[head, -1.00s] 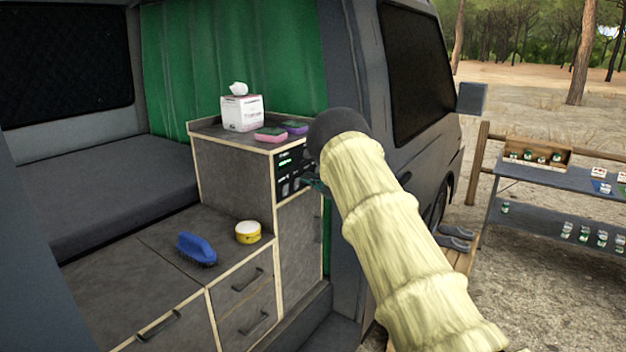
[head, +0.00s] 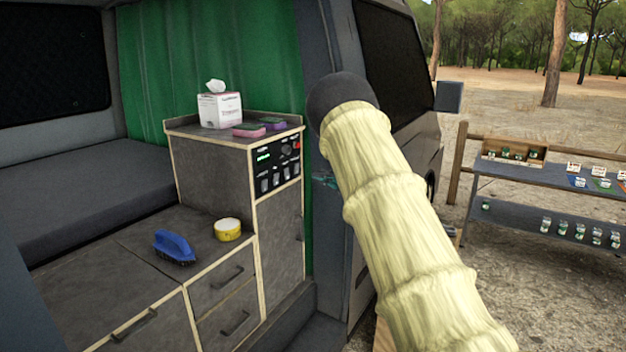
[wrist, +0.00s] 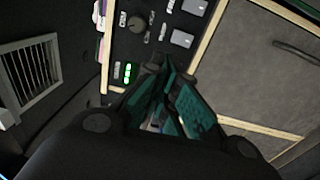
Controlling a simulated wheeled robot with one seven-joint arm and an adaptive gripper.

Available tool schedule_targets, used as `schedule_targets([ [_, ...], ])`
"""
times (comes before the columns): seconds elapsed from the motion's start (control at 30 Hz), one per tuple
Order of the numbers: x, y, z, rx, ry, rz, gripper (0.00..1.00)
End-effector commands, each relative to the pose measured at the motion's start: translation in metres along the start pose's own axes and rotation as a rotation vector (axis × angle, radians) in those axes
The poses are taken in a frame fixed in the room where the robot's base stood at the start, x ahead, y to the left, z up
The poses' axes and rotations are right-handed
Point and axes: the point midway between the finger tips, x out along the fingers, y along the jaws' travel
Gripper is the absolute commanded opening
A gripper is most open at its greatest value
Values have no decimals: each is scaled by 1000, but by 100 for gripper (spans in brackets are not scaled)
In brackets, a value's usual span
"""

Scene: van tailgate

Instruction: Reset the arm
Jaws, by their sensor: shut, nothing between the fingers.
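My arm, in a pale yellow ribbed sleeve, reaches up from the lower right of the head view to a dark rounded end. My gripper (wrist: 165,75) shows in the wrist view with its dark green fingers together and nothing between them. In the head view only a small teal part of it shows beside the arm. In the wrist view the fingers point toward the black control panel (wrist: 150,28), with its knob, switches and green lights. The panel also shows in the head view (head: 277,166), on the cabinet front; a gap to my gripper is visible there.
A tissue box (head: 220,110) and two sponges (head: 249,130) stand on the cabinet top. A blue brush (head: 174,246) and a yellow round tin (head: 228,229) lie on the lower counter. The van's door pillar is close behind my arm. A shelf rack (head: 545,180) stands outside at right.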

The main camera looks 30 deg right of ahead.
Motion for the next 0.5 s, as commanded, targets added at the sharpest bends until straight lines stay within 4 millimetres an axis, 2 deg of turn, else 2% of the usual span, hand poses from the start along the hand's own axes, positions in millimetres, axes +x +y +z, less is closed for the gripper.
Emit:
schedule_targets([
  [0.2, -8, 1, -1, 1, 2, -1, 0],
  [0.5, -8, 1, -1, 1, 2, -1, 0],
])
